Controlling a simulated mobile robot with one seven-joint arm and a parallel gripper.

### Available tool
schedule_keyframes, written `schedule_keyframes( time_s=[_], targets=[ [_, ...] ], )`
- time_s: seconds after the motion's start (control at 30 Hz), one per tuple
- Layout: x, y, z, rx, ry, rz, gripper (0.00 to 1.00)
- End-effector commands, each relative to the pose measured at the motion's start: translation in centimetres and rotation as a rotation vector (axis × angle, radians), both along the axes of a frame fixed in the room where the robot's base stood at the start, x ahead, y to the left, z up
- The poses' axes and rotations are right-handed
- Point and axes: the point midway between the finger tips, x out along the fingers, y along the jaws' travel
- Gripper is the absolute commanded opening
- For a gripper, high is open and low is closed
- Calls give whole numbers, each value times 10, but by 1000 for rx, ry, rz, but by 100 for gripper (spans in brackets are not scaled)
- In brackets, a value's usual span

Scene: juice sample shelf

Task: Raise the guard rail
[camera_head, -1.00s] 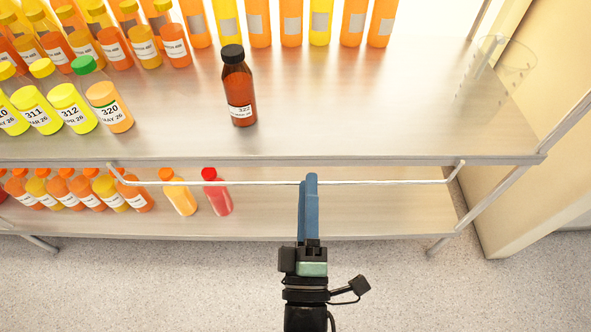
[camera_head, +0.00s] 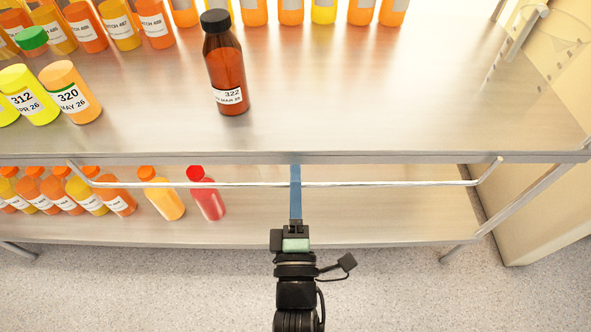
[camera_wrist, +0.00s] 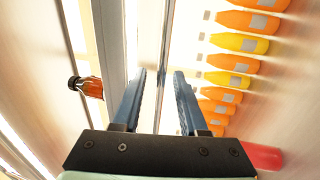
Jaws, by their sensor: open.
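The guard rail (camera_head: 390,183) is a thin whitish rod with bent ends. It hangs below the front edge of the upper shelf (camera_head: 400,158), across the opening above the lower shelf. My gripper (camera_head: 295,172) reaches the middle of the rail from the front, with its blue fingers crossing the rail's line. In the wrist view my gripper (camera_wrist: 159,74) is open, and the rail (camera_wrist: 162,60) runs between the two fingers with gaps showing. Any contact is hard to tell.
A brown bottle with a black cap (camera_head: 226,70) stands on the upper shelf, behind the edge. Several juice bottles stand at left and back. A red bottle (camera_head: 207,198) and an orange bottle (camera_head: 165,200) are on the lower shelf. The upper shelf's right part is clear.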

Motion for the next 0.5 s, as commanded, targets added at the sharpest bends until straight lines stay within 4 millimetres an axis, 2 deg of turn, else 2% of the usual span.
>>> schedule_keyframes(
  time_s=[0.03, 0.2, 0.5],
  targets=[
    [8, 1, 0, 0, -3, 1, 42],
    [23, 0, 4, 1, -2, 0, 42],
    [28, 0, 6, 1, 1, 0, 42]
  ],
)
